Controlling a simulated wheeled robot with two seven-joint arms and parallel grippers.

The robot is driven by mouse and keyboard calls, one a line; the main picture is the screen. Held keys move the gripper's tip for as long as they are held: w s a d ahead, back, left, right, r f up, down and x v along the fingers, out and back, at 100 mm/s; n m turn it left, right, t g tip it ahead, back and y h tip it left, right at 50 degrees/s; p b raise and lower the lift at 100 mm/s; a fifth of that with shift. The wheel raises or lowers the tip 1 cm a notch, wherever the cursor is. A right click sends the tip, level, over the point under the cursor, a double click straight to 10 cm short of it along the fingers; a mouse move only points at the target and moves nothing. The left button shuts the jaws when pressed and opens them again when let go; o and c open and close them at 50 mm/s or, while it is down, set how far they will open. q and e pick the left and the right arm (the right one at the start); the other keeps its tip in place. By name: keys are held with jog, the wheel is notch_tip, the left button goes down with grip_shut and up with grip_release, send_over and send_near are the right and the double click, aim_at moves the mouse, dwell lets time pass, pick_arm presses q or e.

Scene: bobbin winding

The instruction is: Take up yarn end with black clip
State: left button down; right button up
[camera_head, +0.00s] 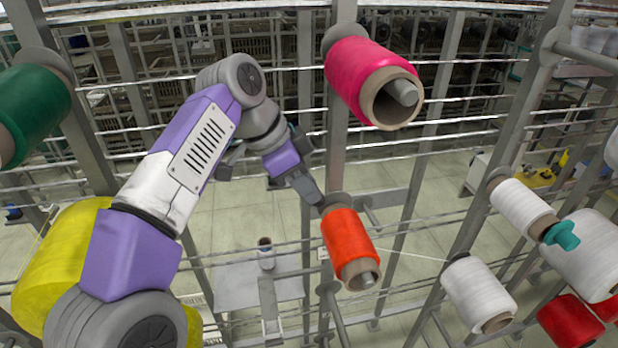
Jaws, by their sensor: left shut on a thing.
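My left gripper (308,192) reaches in from the left, with its fingers pointing down and right. Its tips are at the upper back end of the orange bobbin (345,238). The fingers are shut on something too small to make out. A thin pale yarn (415,256) runs between the orange bobbin's right side and the white bobbin (478,293) at lower right. Its free end cannot be made out. No black clip can be told apart from the dark fingers. My right gripper is not in view.
A pink bobbin (365,75) sits on a peg above the gripper. Green (35,110) and yellow (60,262) bobbins are at left, with white and red bobbins (570,322) at right. Metal posts and rails cross the view. A small spool (265,252) stands below the arm.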

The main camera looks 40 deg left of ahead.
pick_arm(q)
jog(key=b+x, duration=0.2)
jog(key=x, duration=0.1)
jog(key=shift+w+f, duration=0.3)
jog(key=shift+f, duration=0.05)
jog(key=shift+b+x, duration=0.45)
jog(key=shift+x, duration=0.4)
jog(key=shift+w+d+f, duration=0.15)
jog(key=shift+d+f, duration=0.05)
jog(key=shift+f, duration=0.1)
dwell(0.4)
jog(key=shift+p+v, duration=0.35)
jog(key=shift+v, duration=0.45)
jog(key=shift+p+v, duration=1.45)
jog(key=shift+v, duration=0.8)
